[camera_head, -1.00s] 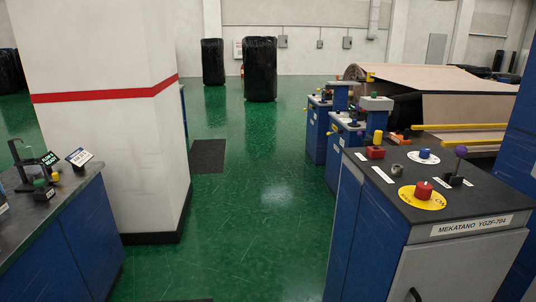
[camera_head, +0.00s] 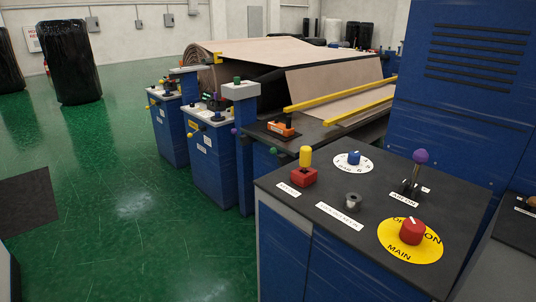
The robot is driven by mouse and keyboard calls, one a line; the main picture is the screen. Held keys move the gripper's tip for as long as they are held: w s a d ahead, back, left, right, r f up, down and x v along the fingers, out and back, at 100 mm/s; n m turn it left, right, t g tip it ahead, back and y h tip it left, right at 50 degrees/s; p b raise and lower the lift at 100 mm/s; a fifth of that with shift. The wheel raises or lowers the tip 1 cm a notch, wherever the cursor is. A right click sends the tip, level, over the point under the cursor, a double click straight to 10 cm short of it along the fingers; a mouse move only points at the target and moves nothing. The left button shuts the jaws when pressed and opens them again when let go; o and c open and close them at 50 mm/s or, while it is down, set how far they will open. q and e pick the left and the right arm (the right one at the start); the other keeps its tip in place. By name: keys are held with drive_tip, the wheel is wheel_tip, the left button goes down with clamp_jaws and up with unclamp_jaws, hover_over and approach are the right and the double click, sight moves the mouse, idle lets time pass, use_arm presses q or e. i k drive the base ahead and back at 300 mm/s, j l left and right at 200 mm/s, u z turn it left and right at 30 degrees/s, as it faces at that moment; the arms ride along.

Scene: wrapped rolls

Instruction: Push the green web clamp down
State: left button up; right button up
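Several small green controls show, and I cannot tell from any readable label which one is the web clamp. A green knob (camera_head: 237,80) sits on top of a grey-capped blue post. A green ball knob (camera_head: 273,150) is low on the side of the blue cabinet behind the front console. Another small green piece (camera_head: 166,84) is on the far blue console, too small to make out. Neither of my grippers is in view.
A tall blue cabinet (camera_head: 470,100) stands right. Green floor (camera_head: 120,170) is open at left.

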sight(273, 151)
drive_tip(key=i+j, duration=0.15)
drive_tip(key=j, duration=0.2)
drive_tip(key=i+j, duration=0.2)
drive_tip(key=j, duration=0.2)
drive_tip(key=i+j, duration=0.15)
drive_tip(key=j, duration=0.2)
drive_tip(key=i+j, duration=0.15)
drive_tip(key=j, duration=0.25)
drive_tip(key=i+j, duration=0.2)
drive_tip(key=j, duration=0.15)
drive_tip(key=i+j, duration=0.15)
drive_tip(key=j, duration=0.25)
drive_tip(key=i+j, duration=0.15)
drive_tip(key=j, duration=0.2)
drive_tip(key=j+u, duration=0.05)
